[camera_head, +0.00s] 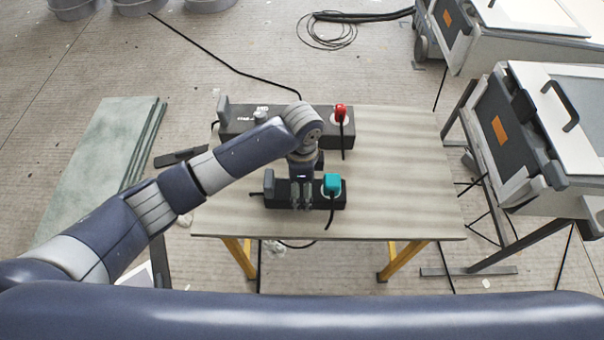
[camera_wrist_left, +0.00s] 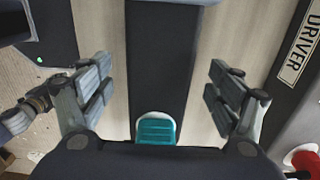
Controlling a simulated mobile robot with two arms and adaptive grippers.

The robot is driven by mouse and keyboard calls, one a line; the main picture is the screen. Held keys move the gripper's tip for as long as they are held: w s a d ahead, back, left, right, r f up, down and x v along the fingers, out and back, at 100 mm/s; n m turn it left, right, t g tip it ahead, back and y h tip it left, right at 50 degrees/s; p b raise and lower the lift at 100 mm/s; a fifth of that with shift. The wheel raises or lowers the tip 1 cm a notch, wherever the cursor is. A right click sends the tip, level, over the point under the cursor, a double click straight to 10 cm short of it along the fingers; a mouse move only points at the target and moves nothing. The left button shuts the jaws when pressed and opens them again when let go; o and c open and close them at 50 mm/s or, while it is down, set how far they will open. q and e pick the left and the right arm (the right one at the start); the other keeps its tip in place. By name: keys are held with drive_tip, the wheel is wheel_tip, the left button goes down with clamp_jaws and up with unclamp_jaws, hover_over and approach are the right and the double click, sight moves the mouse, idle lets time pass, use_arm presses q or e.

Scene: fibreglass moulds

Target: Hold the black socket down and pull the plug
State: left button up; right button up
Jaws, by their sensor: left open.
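A black socket (camera_head: 278,201) lies near the front of the table, with a teal plug (camera_head: 331,184) at its right end and a black cable hanging from the plug. My left gripper (camera_head: 301,203) points down over the middle of this socket, left of the plug. In the left wrist view the gripper (camera_wrist_left: 160,88) is open, its fingers on either side of the black socket (camera_wrist_left: 161,55) and apart from it. The teal plug (camera_wrist_left: 157,129) shows at the lower middle there. My right gripper is not in view.
A second black socket (camera_head: 238,126) with a red plug (camera_head: 340,112) lies farther back on the table (camera_head: 400,180). A label reading DRIVER (camera_wrist_left: 300,43) shows beside the gripper. Grey-and-white cases (camera_head: 545,130) stand at the right. The table's right side is clear.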

sight(302, 189)
use_arm(q)
drive_tip(key=shift+f, duration=1.6)
drive_tip(key=c, duration=1.5)
